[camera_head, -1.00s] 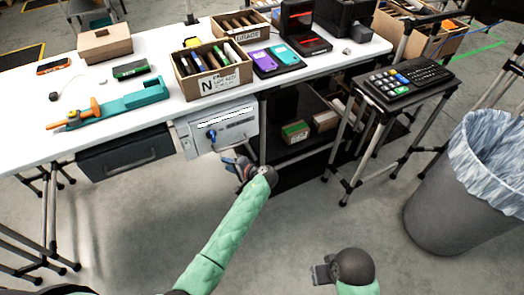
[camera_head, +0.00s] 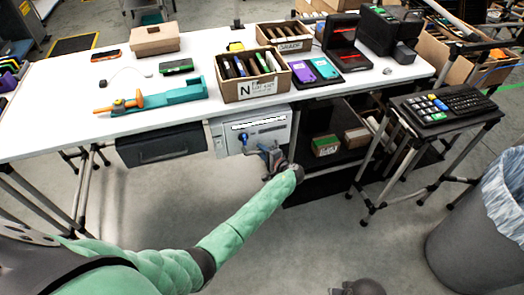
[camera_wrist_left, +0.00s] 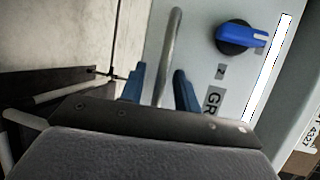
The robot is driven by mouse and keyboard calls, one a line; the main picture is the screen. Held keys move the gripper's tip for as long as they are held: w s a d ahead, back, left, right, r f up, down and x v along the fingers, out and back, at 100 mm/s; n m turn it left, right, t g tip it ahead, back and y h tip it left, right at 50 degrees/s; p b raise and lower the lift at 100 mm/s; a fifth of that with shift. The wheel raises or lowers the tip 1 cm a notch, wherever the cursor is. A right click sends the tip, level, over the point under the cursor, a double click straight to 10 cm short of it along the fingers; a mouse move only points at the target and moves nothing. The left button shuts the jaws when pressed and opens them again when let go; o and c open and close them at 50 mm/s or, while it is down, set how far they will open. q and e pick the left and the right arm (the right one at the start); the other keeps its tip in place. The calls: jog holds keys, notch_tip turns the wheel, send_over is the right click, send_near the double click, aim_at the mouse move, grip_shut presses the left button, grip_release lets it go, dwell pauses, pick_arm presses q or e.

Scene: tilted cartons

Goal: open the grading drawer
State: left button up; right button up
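The grading drawer is a light grey front (camera_head: 281,130) under the table, right of a dark drawer. It appears closed. It has a blue knob, which also shows in the left wrist view (camera_wrist_left: 240,38), beside a partly hidden "GR" label (camera_wrist_left: 212,103). My left gripper (camera_head: 268,158) is at the lower edge of this front. In the left wrist view its blue fingers (camera_wrist_left: 160,88) are apart, one on each side of the metal bar handle (camera_wrist_left: 174,40). I cannot tell whether they touch it. My right gripper is mostly cut off at the bottom edge (camera_head: 345,290).
The dark drawer (camera_head: 160,147) hangs to the left. A carton of items marked N (camera_head: 262,88) stands on the white table (camera_head: 60,120) above. A shelf with small boxes, a keyboard stand (camera_head: 447,105) and a grey bin (camera_head: 468,250) are to the right. The floor in front is clear.

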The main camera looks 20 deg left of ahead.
pick_arm(q)
jog(key=shift+w+a, duration=0.1)
jog(key=shift+a, duration=0.05)
pick_arm(e)
jog(key=shift+f, duration=0.15)
pick_arm(q)
grip_shut()
